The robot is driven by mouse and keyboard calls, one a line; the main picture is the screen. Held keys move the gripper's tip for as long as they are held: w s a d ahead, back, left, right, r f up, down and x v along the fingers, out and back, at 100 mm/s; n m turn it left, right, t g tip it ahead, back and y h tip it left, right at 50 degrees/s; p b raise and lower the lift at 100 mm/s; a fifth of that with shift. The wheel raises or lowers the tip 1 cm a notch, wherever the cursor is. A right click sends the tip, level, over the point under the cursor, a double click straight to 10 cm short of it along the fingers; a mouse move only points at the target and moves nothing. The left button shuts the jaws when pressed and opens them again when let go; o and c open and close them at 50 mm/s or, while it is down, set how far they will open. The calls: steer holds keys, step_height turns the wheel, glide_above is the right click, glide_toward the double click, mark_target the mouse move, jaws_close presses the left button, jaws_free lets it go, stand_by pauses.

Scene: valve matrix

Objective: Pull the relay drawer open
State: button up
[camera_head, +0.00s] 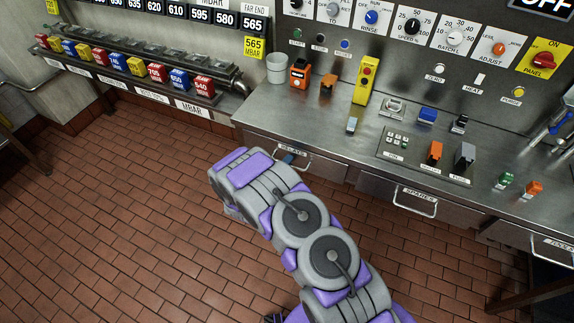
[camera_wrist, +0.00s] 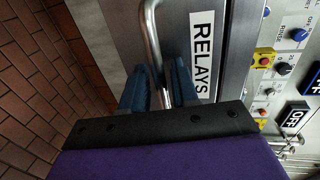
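The relay drawer has a brushed metal front (camera_wrist: 178,25) with a white RELAYS label (camera_wrist: 201,55), upright beside the handle in the wrist view. Its bent metal bar handle (camera_wrist: 150,38) runs down between the two blue fingers of my gripper (camera_wrist: 158,88). The fingers stand apart on either side of the bar and look open; firm contact is not visible. In the head view, the drawer (camera_head: 262,143) sits under the counter's front edge and looks shut. There, my gripper (camera_head: 287,158) shows only as a bit of blue at the handle, mostly hidden by my purple and grey arm.
The metal counter (camera_head: 310,130) above holds a white cup (camera_head: 277,68), a yellow button box (camera_head: 366,80) and several switches. A SPARES drawer (camera_head: 400,192) is to the right. The brick-red tiled floor (camera_head: 130,200) in front is clear.

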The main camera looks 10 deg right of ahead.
jaws_close()
steer(key=shift+s, duration=0.1)
stand_by(0.3)
steer(key=f+p+v, duration=0.2)
steer(key=p+v, duration=0.2)
steer(key=v, duration=0.7)
steer(key=s+f+p+v, duration=0.1)
steer(key=p+v, duration=0.3)
steer(key=v, duration=0.8)
steer(key=shift+s+a+f, duration=0.2)
steer(key=shift+a+f, duration=0.15)
steer(key=shift+f, duration=0.6)
jaws_free()
steer(key=shift+w, duration=0.15)
